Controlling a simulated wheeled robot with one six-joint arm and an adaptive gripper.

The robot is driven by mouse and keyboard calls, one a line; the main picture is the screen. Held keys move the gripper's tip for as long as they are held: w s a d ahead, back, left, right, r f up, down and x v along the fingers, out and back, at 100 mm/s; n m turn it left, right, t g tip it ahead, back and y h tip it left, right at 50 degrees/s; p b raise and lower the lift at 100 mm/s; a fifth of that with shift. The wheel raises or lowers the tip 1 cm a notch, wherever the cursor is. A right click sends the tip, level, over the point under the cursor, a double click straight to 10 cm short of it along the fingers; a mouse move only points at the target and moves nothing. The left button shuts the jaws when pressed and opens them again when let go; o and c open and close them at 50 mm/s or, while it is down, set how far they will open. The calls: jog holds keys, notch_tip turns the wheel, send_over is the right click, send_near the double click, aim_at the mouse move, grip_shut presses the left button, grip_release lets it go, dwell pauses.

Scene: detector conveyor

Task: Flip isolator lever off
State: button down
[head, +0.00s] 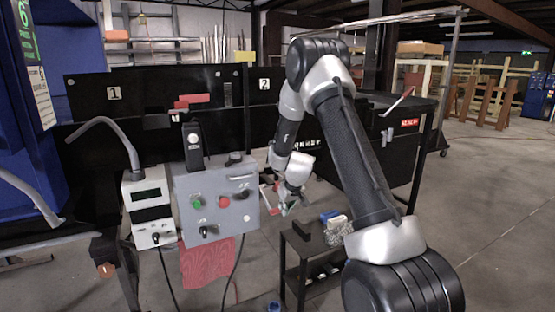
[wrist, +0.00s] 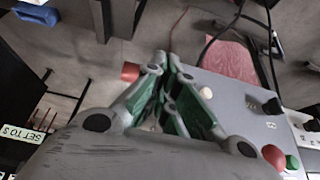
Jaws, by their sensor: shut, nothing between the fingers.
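A grey control box (head: 222,188) stands at the left middle of the head view, with a green button (head: 196,204), a red button (head: 224,202) and black knobs. The box also shows at the right of the wrist view (wrist: 235,100). My gripper (head: 286,208) is just right of the box, pointing down, shut and empty; its fingertips meet in the wrist view (wrist: 170,62). A red cylindrical grip (wrist: 131,73), perhaps the isolator lever's end, shows left of the fingers, partly behind one. I cannot tell whether they touch. Its position, on or off, is unclear.
A white meter unit (head: 148,208) stands left of the box, with dark cables hanging below. A small black cart (head: 300,248) with items stands below right of my gripper. Black panels (head: 150,90) stand behind.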

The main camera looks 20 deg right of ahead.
jog(key=shift+x, duration=2.8)
jog(key=shift+s+f, duration=0.1)
jog(key=shift+s, duration=0.05)
